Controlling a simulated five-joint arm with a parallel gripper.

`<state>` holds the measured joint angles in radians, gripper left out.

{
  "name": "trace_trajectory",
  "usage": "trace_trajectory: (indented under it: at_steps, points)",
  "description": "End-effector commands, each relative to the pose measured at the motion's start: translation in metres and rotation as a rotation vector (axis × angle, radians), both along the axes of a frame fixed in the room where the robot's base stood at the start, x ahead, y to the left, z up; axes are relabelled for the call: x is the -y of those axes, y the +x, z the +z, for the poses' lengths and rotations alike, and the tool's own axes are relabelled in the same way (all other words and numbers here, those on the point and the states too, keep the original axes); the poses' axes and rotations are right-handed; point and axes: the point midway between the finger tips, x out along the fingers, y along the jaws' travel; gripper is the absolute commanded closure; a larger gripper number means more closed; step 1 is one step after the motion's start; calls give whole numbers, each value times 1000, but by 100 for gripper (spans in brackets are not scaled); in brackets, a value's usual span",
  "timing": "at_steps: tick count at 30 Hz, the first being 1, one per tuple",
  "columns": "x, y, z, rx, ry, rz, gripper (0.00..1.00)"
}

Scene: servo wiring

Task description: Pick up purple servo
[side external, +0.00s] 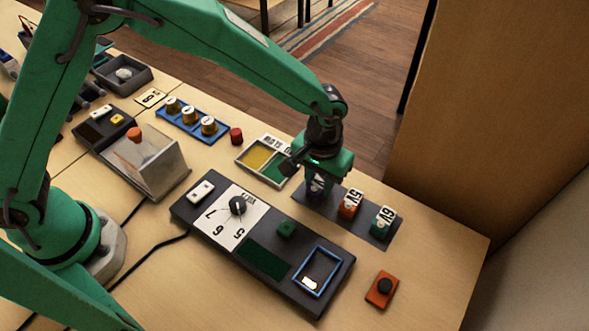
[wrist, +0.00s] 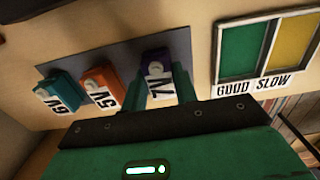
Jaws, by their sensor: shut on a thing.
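The purple servo (side external: 316,189) with a white 7V label stands at the left end of a row on a dark mat (side external: 331,211). In the wrist view the purple servo (wrist: 155,62) sits between the fingers of my gripper (wrist: 166,92). My gripper (side external: 314,187) points down over it and is shut on it. The servo appears to be at mat level; I cannot tell if it is lifted clear. My gripper covers much of it in the side view.
An orange 5V servo (side external: 349,207) and a teal 6V servo (side external: 382,224) stand close to the right on the mat. A tray (side external: 240,160) with yellow and green compartments lies just left. A dark panel (side external: 215,235) with a dial is in front.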

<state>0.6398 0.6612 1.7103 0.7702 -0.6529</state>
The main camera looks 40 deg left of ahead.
Motion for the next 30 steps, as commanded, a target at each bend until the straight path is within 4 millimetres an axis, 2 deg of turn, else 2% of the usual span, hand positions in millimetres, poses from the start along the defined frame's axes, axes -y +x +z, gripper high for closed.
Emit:
trace_trajectory:
  at_steps: [8, 14, 30]
  points:
    - [0, 1, 16, 3, -2, 0, 95]
    - [0, 1, 44, 4, -3, 0, 95]
    - [35, -85, 95, 1, -1, -3, 95]
